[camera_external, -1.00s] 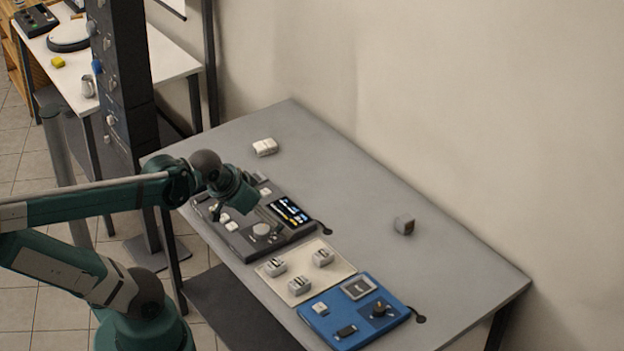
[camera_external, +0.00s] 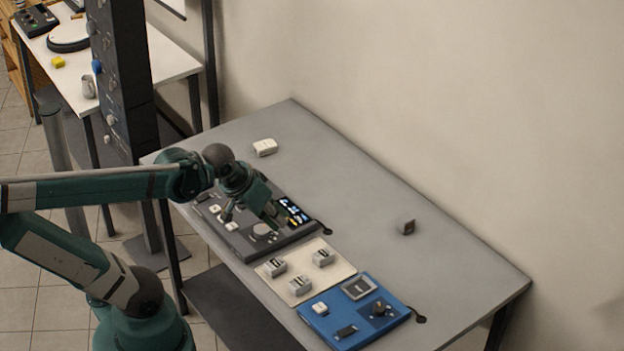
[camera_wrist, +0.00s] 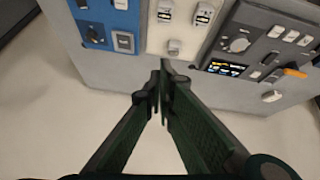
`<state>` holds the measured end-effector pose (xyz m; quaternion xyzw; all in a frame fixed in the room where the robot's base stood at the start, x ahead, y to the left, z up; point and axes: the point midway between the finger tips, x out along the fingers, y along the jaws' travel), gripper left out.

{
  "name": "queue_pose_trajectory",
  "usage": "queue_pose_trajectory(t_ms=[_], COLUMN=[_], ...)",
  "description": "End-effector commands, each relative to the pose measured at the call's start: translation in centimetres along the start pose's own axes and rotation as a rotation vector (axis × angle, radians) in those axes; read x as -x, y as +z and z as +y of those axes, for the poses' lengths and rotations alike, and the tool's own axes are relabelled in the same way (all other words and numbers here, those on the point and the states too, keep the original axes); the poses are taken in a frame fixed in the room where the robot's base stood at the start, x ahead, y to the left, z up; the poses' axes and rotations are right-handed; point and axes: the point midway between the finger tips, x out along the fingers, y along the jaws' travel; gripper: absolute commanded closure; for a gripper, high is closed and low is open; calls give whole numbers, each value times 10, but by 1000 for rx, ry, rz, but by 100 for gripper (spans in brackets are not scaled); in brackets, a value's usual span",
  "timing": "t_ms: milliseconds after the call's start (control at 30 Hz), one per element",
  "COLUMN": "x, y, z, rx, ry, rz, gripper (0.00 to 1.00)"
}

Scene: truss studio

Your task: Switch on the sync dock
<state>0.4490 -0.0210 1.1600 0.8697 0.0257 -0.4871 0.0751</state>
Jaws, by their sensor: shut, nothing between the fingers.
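No label reading "sync dock" is legible, so I cannot tell which unit it is. A dark console (camera_external: 237,244) with a lit display (camera_external: 294,210), a round knob (camera_external: 262,231) and pale buttons lies on the table. Beside it is a cream panel (camera_external: 309,270) with three grey switch blocks, then a blue panel (camera_external: 352,327) with a dark knob (camera_external: 379,308). My gripper (camera_external: 274,218) is over the console beside the display, partly hiding it. In the wrist view my gripper (camera_wrist: 160,76) is shut and empty, its tips near the cream panel's edge.
A white block (camera_external: 265,147) lies at the table's back left. A small dark block (camera_external: 408,227) is on the right, with clear grey tabletop (camera_external: 345,190) between them. An orange part (camera_wrist: 295,73) shows on the console in the wrist view. The wall borders the table.

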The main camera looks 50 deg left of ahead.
Motion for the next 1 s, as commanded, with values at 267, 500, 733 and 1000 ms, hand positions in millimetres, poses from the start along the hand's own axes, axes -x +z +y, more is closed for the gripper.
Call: queue_pose_trajectory(t_ms=[267,500,733,1000], x=[-8,-16,-24,-34], y=[-7,-10,-11,-10], z=[26,48,69,96], rx=[163,306,441,595], ry=[8,-2,-25,-68], rz=[-78,-147,-212,-282], gripper=[100,100,100,100])
